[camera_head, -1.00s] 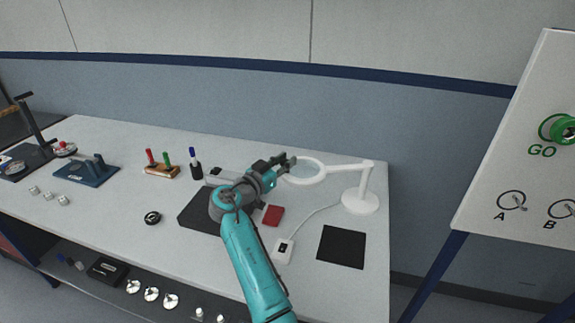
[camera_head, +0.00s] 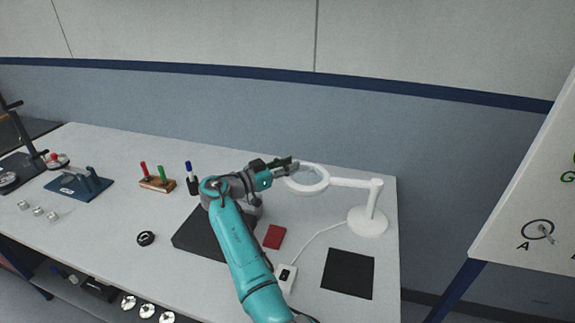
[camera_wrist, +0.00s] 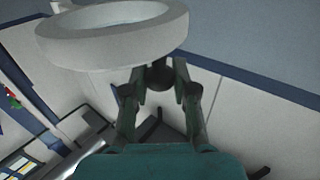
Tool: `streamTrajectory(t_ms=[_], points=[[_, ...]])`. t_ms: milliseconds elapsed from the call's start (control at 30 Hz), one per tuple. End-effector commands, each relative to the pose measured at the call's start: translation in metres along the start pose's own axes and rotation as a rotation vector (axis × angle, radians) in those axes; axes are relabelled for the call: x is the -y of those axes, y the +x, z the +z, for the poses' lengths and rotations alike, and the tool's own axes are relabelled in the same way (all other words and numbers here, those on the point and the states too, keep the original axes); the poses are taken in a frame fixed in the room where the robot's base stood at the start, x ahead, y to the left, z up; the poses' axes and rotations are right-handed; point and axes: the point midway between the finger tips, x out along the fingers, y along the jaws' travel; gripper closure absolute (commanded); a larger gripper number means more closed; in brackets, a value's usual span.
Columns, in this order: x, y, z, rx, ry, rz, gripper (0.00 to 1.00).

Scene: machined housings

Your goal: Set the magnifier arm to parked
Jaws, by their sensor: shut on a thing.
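The magnifier is a white ring lens (camera_head: 322,183) on a horizontal white arm (camera_head: 352,184). The arm joins a post on a round white base (camera_head: 368,223) at the right of the table. The ring reaches left from the post, above the table. My gripper (camera_head: 292,166) is at the ring's far left edge. In the wrist view the white ring (camera_wrist: 60,50) fills the top left, and my gripper (camera_wrist: 160,85) is shut around a small dark knob (camera_wrist: 160,79) just below the ring. How the knob joins the ring is partly hidden.
A dark pad (camera_head: 195,242), a red block (camera_head: 273,237), a white switch box (camera_head: 285,278) with a cable and a black square mat (camera_head: 347,274) lie near my arm. A marker holder (camera_head: 157,184) stands to the left. The wall is behind the table.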

Motion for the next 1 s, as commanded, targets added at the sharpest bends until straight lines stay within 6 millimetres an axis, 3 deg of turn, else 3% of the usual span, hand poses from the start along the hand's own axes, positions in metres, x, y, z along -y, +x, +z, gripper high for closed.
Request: streamTrajectory(t_ms=[67, 100, 200, 567, 767, 1000], points=[[0.000, 0.000, 0.002, 0.002, -0.002, 0.000, 1.00], [0.000, 0.000, 0.002, 0.002, -0.002, 0.000, 0.68], [0.000, 0.000, 0.002, 0.002, -0.002, 0.000, 0.49], [0.000, -0.004, 0.001, 0.001, -0.001, -0.001, 0.49], [0.000, -0.032, 0.001, 0.001, -0.002, -0.003, 0.49], [0.001, -0.080, 0.001, 0.001, -0.002, -0.003, 0.49]])
